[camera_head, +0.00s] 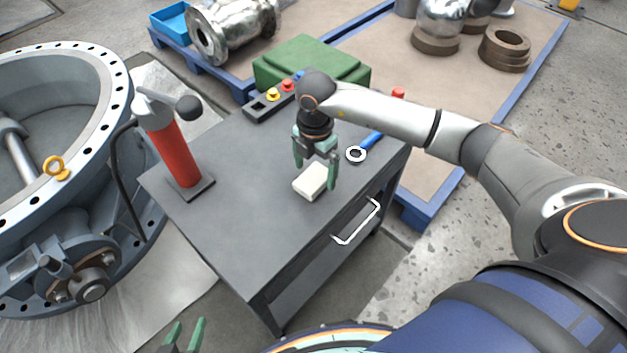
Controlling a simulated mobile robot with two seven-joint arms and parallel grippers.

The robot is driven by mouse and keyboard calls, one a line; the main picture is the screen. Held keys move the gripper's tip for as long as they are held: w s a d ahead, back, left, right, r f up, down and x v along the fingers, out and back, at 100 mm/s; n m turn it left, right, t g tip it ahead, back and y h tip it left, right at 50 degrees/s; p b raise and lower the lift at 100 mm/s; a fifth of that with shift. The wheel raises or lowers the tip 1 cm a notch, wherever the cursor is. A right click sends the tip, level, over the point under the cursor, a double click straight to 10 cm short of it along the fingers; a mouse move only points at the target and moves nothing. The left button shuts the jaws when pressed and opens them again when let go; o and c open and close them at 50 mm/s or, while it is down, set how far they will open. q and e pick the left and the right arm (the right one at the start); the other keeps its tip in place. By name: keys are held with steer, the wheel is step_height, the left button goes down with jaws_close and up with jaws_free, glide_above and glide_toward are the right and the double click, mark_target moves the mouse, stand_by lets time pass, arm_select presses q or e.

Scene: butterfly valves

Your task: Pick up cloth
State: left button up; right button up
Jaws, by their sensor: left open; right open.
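The cloth (311,183) is a folded white block lying on top of the dark grey cabinet (240,225). My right gripper (315,178) points down over the cloth with its green fingers apart. One finger is at the cloth's left far side and the other at its right side; I cannot tell whether they touch it. My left gripper (185,338) is at the bottom edge of the view, low and in front of the cabinet. Its green fingers are apart and empty.
A red cylinder tool (174,150) stands on the cabinet's left. A large flanged valve (75,190) stands left. The cabinet's front top is clear.

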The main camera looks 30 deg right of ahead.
steer(key=shift+f, duration=0.95)
steer(key=c, duration=0.4)
steer(key=shift+r, duration=0.1)
steer(key=c, duration=0.9)
steer(key=shift+r, duration=0.1)
steer(key=shift+r, duration=0.2)
steer(key=r, duration=0.3)
steer(key=shift+s+r+p, duration=0.1)
steer(key=shift+s+p, duration=0.1)
steer(key=shift+p, duration=0.2)
steer(key=s+a+r, duration=0.1)
steer(key=s+r, duration=0.2)
steer(key=s, duration=0.1)
steer(key=s+a+r+p, duration=0.1)
steer(key=s+r, duration=0.2)
steer(key=s, duration=0.2)
steer(key=s+a+r+p, duration=0.1)
steer(key=s+r, duration=0.2)
steer(key=s, duration=0.1)
steer(key=shift+s+a+r, duration=0.1)
steer(key=shift+s, duration=0.05)
